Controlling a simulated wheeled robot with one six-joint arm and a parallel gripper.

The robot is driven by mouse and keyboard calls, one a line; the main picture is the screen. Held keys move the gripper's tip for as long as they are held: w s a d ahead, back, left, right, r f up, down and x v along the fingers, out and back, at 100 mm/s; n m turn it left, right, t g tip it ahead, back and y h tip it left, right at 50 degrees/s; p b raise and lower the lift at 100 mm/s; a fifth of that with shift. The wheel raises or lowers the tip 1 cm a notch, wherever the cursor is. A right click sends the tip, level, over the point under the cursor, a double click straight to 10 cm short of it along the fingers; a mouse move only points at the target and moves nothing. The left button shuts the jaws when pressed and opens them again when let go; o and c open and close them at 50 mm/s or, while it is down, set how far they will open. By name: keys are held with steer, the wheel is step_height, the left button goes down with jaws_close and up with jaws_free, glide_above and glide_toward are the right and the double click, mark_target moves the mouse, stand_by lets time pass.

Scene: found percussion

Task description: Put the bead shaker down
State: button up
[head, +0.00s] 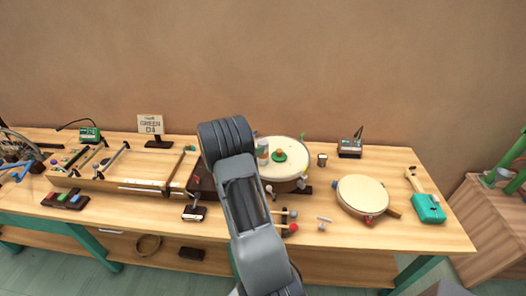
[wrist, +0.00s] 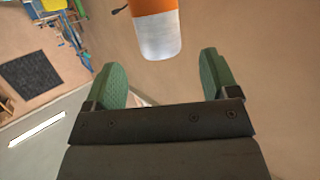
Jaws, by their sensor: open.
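An orange cylinder with a pale silvery end (wrist: 158,32), which may be the bead shaker, shows at the top of the wrist view. It lies between and just beyond the fingertips, with a gap on each side. My gripper (wrist: 163,75) is open, its two green fingers apart with nothing gripped. In the head view my arm hides the gripper. A small greyish cylinder (head: 262,148) stands upright on the large round drum (head: 285,170), just right of my arm. I cannot tell whether it is the same thing.
A green piece with an orange knob (head: 280,155) is beside the small cylinder. A smaller drum (head: 362,195) and a green-based tool (head: 428,207) lie to the right. A wooden tray (head: 130,185) is on the left. The table (head: 330,232) has bare wood along its front.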

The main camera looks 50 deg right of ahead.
mark_target(259, 145)
steer(key=p+x, duration=0.3)
steer(key=x, duration=0.2)
steer(key=shift+s+d+f, duration=0.1)
steer(key=shift+d+f, duration=0.15)
steer(key=shift+d, duration=0.15)
steer(key=shift+c, duration=0.3)
steer(key=c, duration=1.1)
steer(key=shift+o, duration=0.2)
steer(key=shift+r, duration=0.2)
